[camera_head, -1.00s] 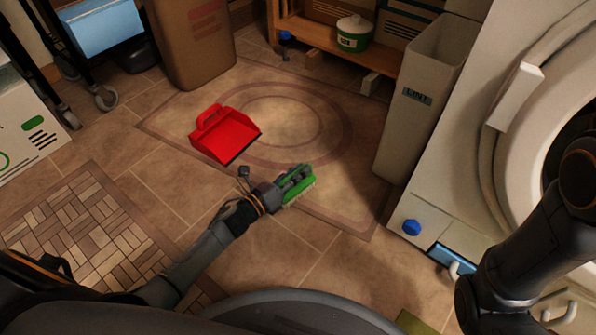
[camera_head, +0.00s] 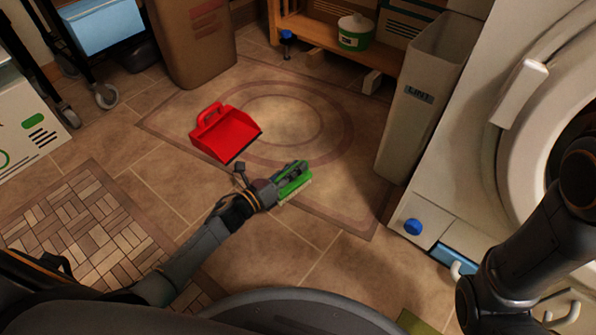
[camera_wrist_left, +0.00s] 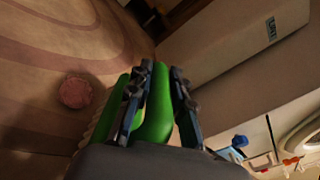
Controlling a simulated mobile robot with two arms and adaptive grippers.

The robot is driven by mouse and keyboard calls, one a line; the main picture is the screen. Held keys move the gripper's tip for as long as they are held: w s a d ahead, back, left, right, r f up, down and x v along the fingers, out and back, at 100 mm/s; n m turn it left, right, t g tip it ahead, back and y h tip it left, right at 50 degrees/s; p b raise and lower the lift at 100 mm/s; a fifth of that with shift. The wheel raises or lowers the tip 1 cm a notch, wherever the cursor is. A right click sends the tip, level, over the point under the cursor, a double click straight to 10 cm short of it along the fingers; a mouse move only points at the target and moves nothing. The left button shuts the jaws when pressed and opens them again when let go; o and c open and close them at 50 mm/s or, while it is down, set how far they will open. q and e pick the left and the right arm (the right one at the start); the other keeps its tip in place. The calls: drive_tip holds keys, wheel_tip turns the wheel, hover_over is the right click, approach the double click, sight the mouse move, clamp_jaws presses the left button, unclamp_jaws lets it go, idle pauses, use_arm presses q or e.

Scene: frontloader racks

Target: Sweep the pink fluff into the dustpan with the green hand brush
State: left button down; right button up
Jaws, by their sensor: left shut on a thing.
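The red dustpan (camera_head: 226,135) lies on the tiled floor, its open edge towards the lower right. My left gripper (camera_head: 283,181) is shut on the green hand brush (camera_head: 296,181), just to the lower right of the dustpan and apart from it. In the left wrist view the brush handle (camera_wrist_left: 156,112) sits between the two fingers, with pale bristles on its left. The pink fluff (camera_wrist_left: 76,92) is a round clump on the floor, left of the brush in the left wrist view. I cannot make it out in the head view. My right gripper is not in view.
A lint bin (camera_head: 419,100) and the white front-loader (camera_head: 480,110) stand on the right. A wooden shelf (camera_head: 330,45) and a brown bin (camera_head: 192,45) stand at the back. A cart wheel (camera_head: 105,95) is at left. Floor around the dustpan is clear.

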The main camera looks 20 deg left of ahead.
use_arm(q)
drive_tip(key=shift+w+a+f+b, duration=0.1)
drive_tip(key=shift+w+a+b, duration=0.2)
drive_tip(key=shift+a, duration=0.55)
drive_tip(key=shift+w+a+f+b, duration=0.15)
drive_tip(key=shift+a+b, duration=0.1)
drive_tip(key=shift+a, duration=0.55)
drive_tip(key=shift+r, duration=0.1)
drive_tip(key=shift+w+a, duration=0.25)
drive_tip(key=shift+a, duration=0.55)
drive_tip(key=shift+w+a, duration=0.2)
drive_tip(key=shift+a, duration=0.65)
drive_tip(key=shift+w+a, duration=0.25)
drive_tip(key=shift+a, duration=0.55)
drive_tip(key=shift+w+a, duration=0.25)
drive_tip(key=shift+a, duration=0.55)
drive_tip(key=shift+w+a, duration=0.2)
drive_tip(key=shift+a, duration=0.55)
drive_tip(key=shift+w+a, duration=0.25)
drive_tip(key=shift+a, duration=0.55)
drive_tip(key=shift+w+a, duration=0.25)
drive_tip(key=shift+a, duration=0.55)
drive_tip(key=shift+w+a, duration=0.25)
drive_tip(key=shift+a, duration=0.55)
drive_tip(key=shift+w+a, duration=0.25)
drive_tip(key=shift+a, duration=0.55)
drive_tip(key=shift+a, duration=0.1)
